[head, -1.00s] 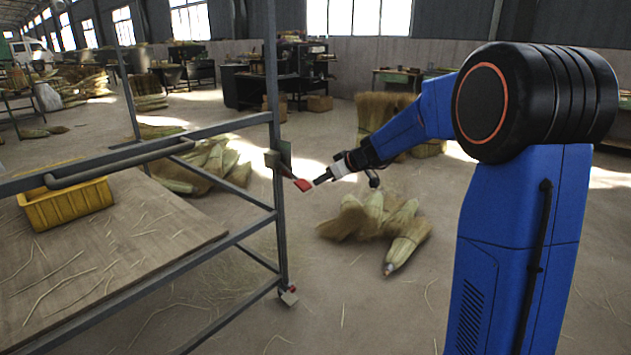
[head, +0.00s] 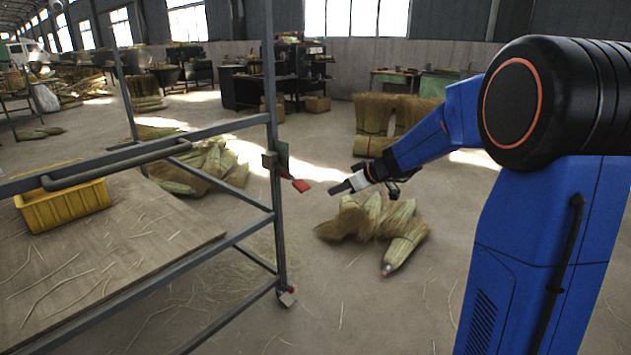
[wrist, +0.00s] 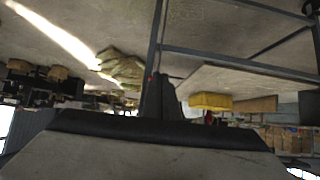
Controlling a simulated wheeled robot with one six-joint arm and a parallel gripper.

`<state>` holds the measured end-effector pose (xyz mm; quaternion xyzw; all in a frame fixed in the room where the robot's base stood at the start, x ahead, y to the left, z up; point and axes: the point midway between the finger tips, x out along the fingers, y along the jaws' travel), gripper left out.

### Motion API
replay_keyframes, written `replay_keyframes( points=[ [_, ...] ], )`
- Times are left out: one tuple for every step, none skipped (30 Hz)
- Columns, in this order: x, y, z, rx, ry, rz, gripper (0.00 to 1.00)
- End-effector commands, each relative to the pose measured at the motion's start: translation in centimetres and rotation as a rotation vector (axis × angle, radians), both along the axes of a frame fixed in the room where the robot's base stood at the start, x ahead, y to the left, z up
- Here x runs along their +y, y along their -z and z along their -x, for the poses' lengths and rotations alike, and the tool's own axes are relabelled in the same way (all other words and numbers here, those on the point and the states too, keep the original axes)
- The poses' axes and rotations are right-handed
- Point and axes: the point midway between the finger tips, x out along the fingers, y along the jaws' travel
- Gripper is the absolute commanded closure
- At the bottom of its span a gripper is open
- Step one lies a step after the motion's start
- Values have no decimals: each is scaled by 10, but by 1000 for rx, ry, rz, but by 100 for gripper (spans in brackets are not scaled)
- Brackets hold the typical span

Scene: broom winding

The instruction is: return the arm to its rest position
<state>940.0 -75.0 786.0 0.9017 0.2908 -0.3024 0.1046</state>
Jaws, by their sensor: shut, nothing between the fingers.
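My gripper (head: 340,188) is at the end of my blue arm, in the middle of the head view. It is shut and empty, in the air, apart from the metal rack (head: 272,120) to its left.
The rack holds a wooden board (head: 130,255) and a yellow bin (head: 62,204). Broom bundles (head: 375,220) lie on the floor beyond my gripper. More bundles (head: 200,165) lie behind the rack.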

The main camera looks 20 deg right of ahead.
Motion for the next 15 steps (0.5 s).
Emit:
replay_keyframes(
  points=[
    [0, 0, 0, 0, 0, 0, 100],
    [1, -1, 1, 1, -1, 0, 100],
    [2, -2, 3, 4, -1, -2, 100],
    [4, -3, 6, 8, -1, -2, 100],
    [6, -4, 11, 14, -3, -4, 100],
    [10, -7, 18, 23, -3, -6, 100],
    [13, -9, 26, 33, -5, -7, 100],
    [17, -11, 34, 45, -4, -9, 100],
    [23, -15, 46, 62, -3, -12, 100],
    [27, -17, 56, 78, -3, -13, 100],
    [31, -18, 67, 95, -1, -15, 100],
    [36, -21, 82, 116, 2, -16, 100],
    [40, -22, 93, 133, 6, -17, 100],
    [43, -23, 104, 150, 10, -17, 100],
    [47, -25, 118, 172, 16, -16, 100]
  ],
)
